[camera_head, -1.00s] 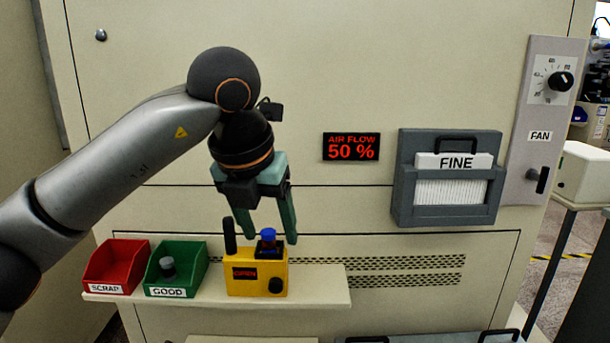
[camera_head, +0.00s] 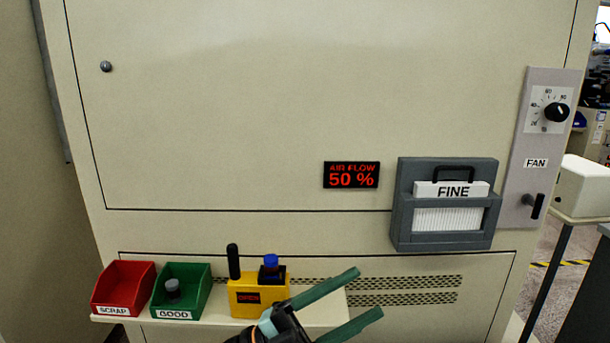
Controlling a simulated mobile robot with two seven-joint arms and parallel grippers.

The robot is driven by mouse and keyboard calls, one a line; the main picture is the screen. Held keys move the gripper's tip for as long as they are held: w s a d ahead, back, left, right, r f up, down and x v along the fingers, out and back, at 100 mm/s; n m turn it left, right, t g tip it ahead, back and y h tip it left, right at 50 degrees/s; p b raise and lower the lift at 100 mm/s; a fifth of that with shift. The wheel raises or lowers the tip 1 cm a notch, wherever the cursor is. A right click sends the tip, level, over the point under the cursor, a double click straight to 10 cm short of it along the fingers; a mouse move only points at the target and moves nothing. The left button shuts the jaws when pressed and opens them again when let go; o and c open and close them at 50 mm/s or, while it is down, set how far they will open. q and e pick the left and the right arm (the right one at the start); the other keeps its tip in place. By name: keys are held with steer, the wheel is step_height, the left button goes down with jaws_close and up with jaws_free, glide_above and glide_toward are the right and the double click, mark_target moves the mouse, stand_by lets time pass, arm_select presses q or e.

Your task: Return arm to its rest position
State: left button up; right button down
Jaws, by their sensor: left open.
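My left gripper (camera_head: 366,292) is at the bottom middle of the head view. Its two green fingers are spread apart, point to the right and have nothing between them. It overlaps the lower right of the yellow tester (camera_head: 245,289) in the picture and hides that part. The tester sits on the cream shelf (camera_head: 218,323), with a blue-topped piece (camera_head: 271,264) in its dark socket and a black post on its left. Most of my left arm is out of the picture. My right gripper does not show.
A red SCRAP bin (camera_head: 123,284) and a green GOOD bin (camera_head: 197,293) holding a dark spindle (camera_head: 172,288) stand left of the tester. A grey filter holder labelled FINE (camera_head: 404,205) and a FAN panel (camera_head: 532,185) are at right. The display (camera_head: 351,175) reads 50 %.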

arm_select(q)
steer(key=w+a+f+n+t+y+p, duration=0.1)
steer(key=a+f+n+t+y, duration=0.7)
steer(key=n, duration=0.3)
steer(key=w+a+f+n+t+y+p, duration=0.2)
steer(key=a+f+n+t+y, duration=0.35)
steer(key=f+n+y, duration=0.4)
steer(key=s+a+f+n+g+y+p, duration=0.1)
steer(key=s+a+f+n+g+y, duration=0.1)
steer(key=s+f, duration=0.7)
steer(key=s+a+f+n+g+y, duration=0.1)
steer(key=s+a+f+n+g, duration=0.3)
steer(key=s+f, duration=0.5)
steer(key=a+f+g, duration=0.2)
steer(key=a, duration=0.1)
steer(key=shift+s+a+f+y+p, duration=0.2)
steer(key=shift+s+f+y+p, duration=0.1)
steer(key=shift+y+p, duration=0.1)
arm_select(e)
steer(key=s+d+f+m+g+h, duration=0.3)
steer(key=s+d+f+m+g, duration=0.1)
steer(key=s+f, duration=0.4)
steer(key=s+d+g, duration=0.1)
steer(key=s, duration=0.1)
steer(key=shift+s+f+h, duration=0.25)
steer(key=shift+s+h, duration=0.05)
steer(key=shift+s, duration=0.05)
